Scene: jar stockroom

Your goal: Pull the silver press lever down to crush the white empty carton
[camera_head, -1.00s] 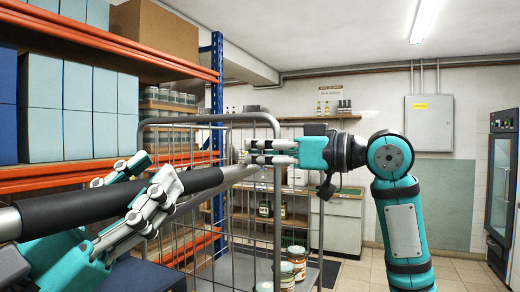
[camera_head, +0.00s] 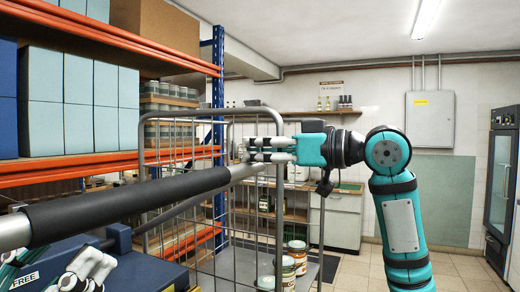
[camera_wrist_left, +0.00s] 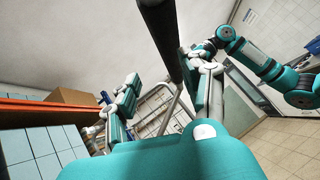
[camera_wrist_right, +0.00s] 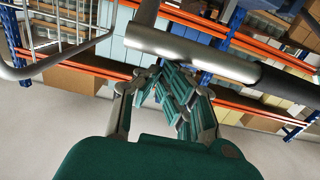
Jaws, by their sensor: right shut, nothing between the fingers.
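The press lever is a silver bar with a black grip (camera_head: 130,200), slanting across the left of the head view. My left gripper (camera_head: 82,272) is low at the left, below the lever and apart from it. In the left wrist view its fingers (camera_wrist_left: 163,92) are spread and empty, with the black grip (camera_wrist_left: 160,38) beyond them. My right gripper (camera_head: 270,150) is shut and empty beside the lever's silver far end. The right wrist view shows its fingers (camera_wrist_right: 170,92) just below the silver bar (camera_wrist_right: 190,50). I cannot see the white carton.
A wire-sided cart (camera_head: 205,118) stands behind the lever, with jars (camera_head: 296,257) on its base. Orange-beamed shelving (camera_head: 75,165) with pale blue boxes fills the left. A dark blue body (camera_head: 110,262) lies below the lever. Floor is clear at the right.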

